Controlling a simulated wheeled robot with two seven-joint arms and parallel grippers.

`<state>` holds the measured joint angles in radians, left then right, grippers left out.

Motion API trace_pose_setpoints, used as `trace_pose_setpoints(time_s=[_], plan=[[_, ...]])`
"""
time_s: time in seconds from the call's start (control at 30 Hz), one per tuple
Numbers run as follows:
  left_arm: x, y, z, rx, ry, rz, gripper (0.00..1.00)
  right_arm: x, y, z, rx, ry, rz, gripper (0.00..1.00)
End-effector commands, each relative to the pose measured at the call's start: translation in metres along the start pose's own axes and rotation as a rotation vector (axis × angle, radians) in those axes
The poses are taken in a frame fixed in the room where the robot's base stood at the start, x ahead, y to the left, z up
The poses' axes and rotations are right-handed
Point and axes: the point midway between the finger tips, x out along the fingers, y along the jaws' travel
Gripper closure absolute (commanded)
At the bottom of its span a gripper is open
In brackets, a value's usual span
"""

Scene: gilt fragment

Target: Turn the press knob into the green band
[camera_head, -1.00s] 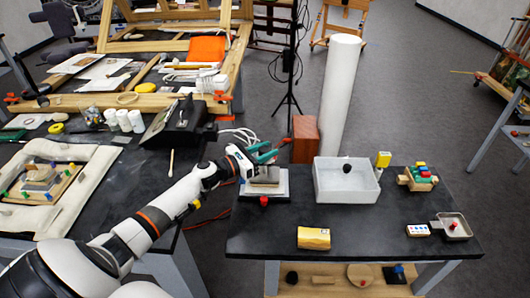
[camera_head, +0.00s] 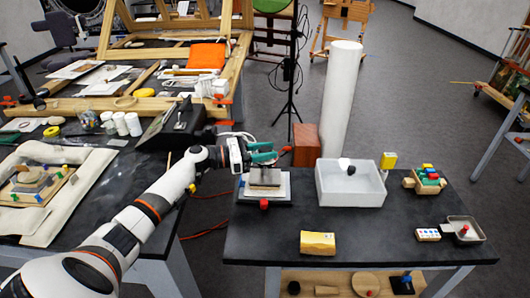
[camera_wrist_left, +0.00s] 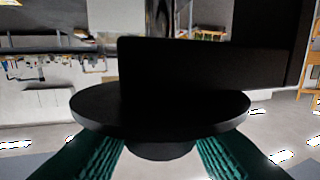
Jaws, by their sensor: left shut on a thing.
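The press (camera_head: 278,195) stands at the left end of the right-hand table, a pale base with a beige block on it and a red part at its front. My left gripper (camera_head: 265,153) is over the press, with its teal fingers pointing right. In the left wrist view, a round black knob (camera_wrist_left: 160,109) with a dark upright bar across it sits between the ribbed teal fingers, which are shut on its narrower stem. The green band and any pointer on the knob cannot be made out. My right gripper is not in view.
A white tray (camera_head: 350,201) with a dark lump stands right of the press, and a yellow block (camera_head: 317,243) lies in front. A brown box (camera_head: 305,145) and a tall white column (camera_head: 342,100) stand behind.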

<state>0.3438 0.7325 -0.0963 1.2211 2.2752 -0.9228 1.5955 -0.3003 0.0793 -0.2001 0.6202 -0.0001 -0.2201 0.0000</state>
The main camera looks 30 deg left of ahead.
Motion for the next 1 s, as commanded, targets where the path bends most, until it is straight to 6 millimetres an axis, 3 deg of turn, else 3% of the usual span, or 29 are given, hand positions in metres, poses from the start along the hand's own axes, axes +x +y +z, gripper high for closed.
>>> trace_pose_setpoints(time_s=[0.17,0.2,0.3,0.67,0.77,1.0], plan=[[0.000,0.000,-0.001,0.000,0.001,-0.001,0.87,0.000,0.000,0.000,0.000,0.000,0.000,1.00],[0.000,0.000,-0.001,0.000,0.002,-0.001,0.58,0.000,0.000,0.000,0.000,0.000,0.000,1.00],[0.000,0.000,-0.001,0.001,0.002,-0.001,0.43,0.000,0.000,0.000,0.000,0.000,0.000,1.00],[-0.005,0.000,0.001,0.000,0.000,-0.002,0.43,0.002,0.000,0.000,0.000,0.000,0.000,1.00],[-0.018,0.000,0.003,0.000,-0.001,-0.003,0.43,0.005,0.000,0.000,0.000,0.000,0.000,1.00],[-0.069,0.000,0.004,-0.001,-0.003,-0.003,0.43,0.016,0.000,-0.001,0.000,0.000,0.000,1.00]])
